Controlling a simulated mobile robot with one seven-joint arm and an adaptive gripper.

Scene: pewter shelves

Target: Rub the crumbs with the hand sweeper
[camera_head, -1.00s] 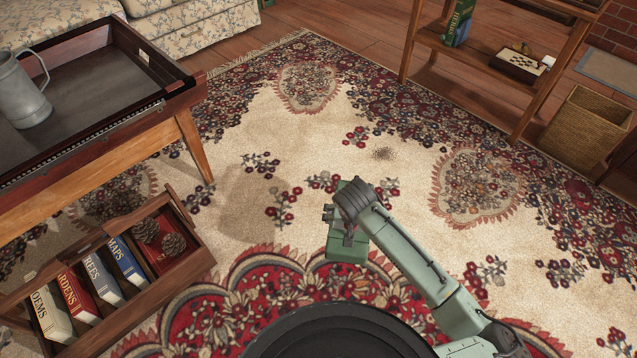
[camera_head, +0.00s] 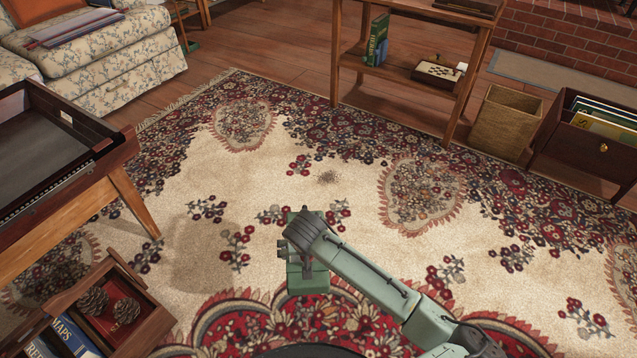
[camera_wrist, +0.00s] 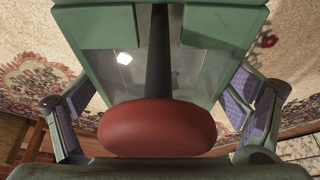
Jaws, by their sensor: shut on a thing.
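The crumbs (camera_head: 327,177) are a small dark speckled patch on the cream part of the rug, beyond my gripper in the head view. In the wrist view, the hand sweeper (camera_wrist: 215,25) has a green body, clear panels, a dark stem and a rounded red part. My gripper (camera_wrist: 160,110) is shut on it, with a purple-padded finger at each side. In the head view, a green boxy part (camera_head: 307,278) hangs below my wrist, apart from the crumbs. My arm hides most of the grip there.
A wooden table (camera_head: 130,195) and a crate (camera_head: 150,325) with books and pine cones stand at left. A floral sofa (camera_head: 110,70) is behind. A wooden shelf (camera_head: 400,75), wicker basket (camera_head: 505,125) and file box (camera_head: 570,150) stand at the back right. The rug around the crumbs is clear.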

